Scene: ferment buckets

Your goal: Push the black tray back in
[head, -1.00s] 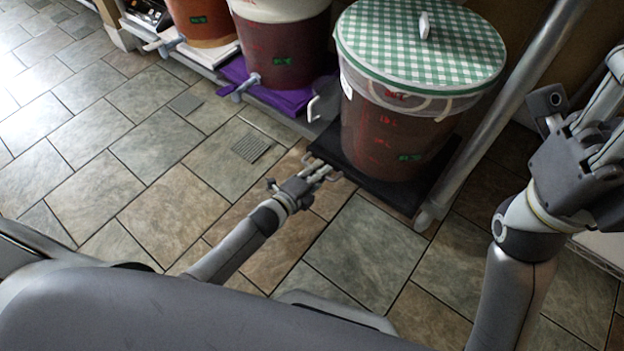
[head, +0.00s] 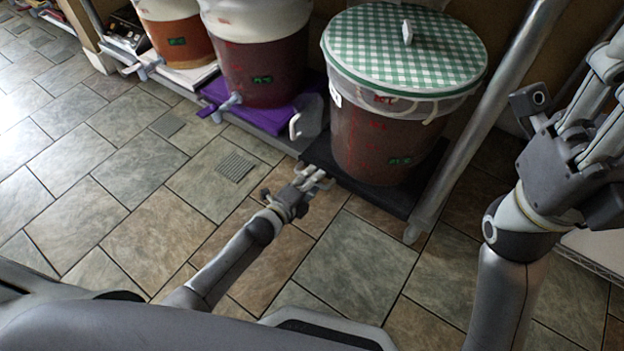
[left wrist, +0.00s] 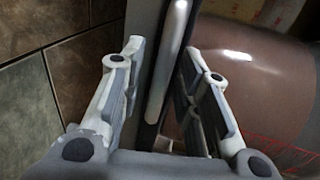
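The black tray (head: 397,197) lies on the floor under a dark red-brown bucket (head: 372,143) with a green checkered lid (head: 405,50). My left gripper (head: 318,180) is low at the tray's front left corner. In the left wrist view, my left gripper's fingers (left wrist: 160,58) are spread apart, with a dark strip and a shiny grey bar showing in the gap. I cannot tell whether they touch the tray. The bucket's side (left wrist: 255,75) fills the right of that view. My right gripper (head: 604,65) is raised at the right, away from the tray, its fingertips partly cut off.
A slanted metal post (head: 480,120) stands right beside the tray, its foot on the floor. A white spigot (head: 296,125) sticks out left of the checkered-lid bucket. Tiled floor in front is clear.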

